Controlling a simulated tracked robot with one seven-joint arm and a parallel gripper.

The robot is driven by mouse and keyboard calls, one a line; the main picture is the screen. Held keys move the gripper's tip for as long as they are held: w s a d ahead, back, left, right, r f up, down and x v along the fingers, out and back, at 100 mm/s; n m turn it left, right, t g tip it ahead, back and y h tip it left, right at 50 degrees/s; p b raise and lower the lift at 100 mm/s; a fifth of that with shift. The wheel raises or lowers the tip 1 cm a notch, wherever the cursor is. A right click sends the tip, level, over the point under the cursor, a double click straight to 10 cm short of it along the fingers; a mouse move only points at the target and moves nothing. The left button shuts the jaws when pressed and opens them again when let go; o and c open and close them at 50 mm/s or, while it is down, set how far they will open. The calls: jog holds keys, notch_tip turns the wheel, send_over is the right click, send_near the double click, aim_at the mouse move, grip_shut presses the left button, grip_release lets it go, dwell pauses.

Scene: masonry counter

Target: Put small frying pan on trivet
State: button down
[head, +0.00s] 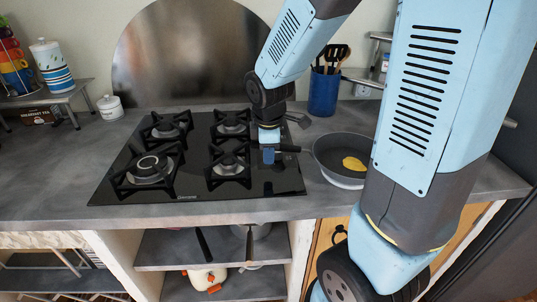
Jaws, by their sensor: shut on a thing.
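A small dark grey frying pan (328,150) is right of the gas hob, partly hidden behind my arm. A yellow piece of food (354,164) lies in it. The pan's dark handle (288,149) points left over the hob's right edge. My gripper (268,156) points down and is shut on the handle near its end. A pale rim (343,182) shows directly under the pan; it may be the trivet, but most of it is hidden. I cannot tell whether the pan touches it. No other trivet is clearly seen.
The black hob (200,185) with several burner grates is left of the pan. A blue utensil pot (323,92) stands behind the pan. A white lidded jar (109,107) is at the back left. The grey counter (50,170) is clear at left.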

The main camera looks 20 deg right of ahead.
jog(key=shift+f, duration=0.5)
jog(key=c, duration=0.9)
grip_release()
jog(key=shift+r, duration=0.1)
